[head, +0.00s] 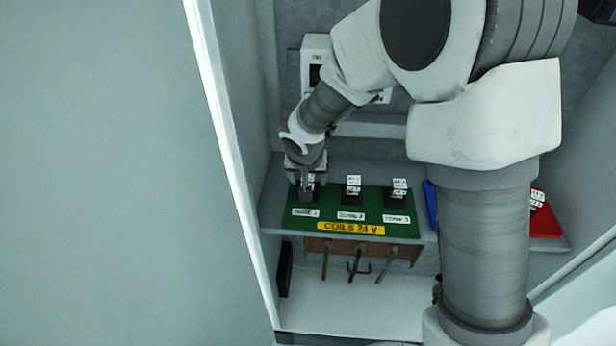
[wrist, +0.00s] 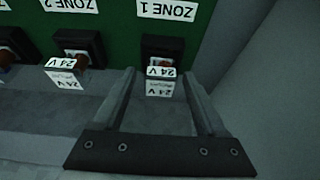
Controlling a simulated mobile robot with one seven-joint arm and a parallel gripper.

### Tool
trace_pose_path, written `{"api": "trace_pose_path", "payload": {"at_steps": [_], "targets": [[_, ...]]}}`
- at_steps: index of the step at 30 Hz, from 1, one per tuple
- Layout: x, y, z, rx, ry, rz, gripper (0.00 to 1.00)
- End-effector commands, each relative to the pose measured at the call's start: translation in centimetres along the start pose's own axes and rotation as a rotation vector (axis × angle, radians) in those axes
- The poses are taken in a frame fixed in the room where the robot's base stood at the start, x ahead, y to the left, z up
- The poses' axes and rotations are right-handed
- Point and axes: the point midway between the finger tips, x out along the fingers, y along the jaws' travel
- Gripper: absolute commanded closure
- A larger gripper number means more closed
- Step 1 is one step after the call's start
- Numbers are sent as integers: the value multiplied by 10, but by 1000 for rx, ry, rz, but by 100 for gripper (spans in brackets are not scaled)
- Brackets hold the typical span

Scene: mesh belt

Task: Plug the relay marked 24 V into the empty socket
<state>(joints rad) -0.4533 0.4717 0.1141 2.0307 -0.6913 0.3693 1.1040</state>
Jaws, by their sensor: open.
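A green board (head: 331,220) marked "COILS 24 V" carries three black sockets labelled zone 1, 2 and 3. A relay marked 24 V (wrist: 160,88) stands in the zone 1 socket (wrist: 149,47), its lower seating hidden. The zone 2 socket holds a similar 24 V relay (wrist: 64,79), also in the head view (head: 353,183). The zone 3 socket holds another relay (head: 399,187). No empty socket shows on the board. My gripper (wrist: 158,75) is open at zone 1, its fingers on either side of the relay with gaps; it also shows in the head view (head: 306,187).
A blue container (head: 430,203) and a red container (head: 545,222) with labelled pieces stand right of the board, partly behind my arm. Tools (head: 356,264) hang from a wooden rack below. A cabinet wall is close on the left of my gripper in the head view.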

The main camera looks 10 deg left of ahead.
Motion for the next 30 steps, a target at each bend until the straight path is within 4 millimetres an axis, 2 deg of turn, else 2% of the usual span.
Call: {"api": "trace_pose_path", "payload": {"at_steps": [12, 16, 21, 27, 30], "targets": [[-79, 0, -2, 2, 6, -3, 26], [-99, 0, -1, 1, 4, -1, 26], [-115, 0, -1, 1, 2, -1, 26], [-120, 0, 0, 0, 1, 0, 26], [-126, 8, -2, 4, 7, 5, 26]]}}
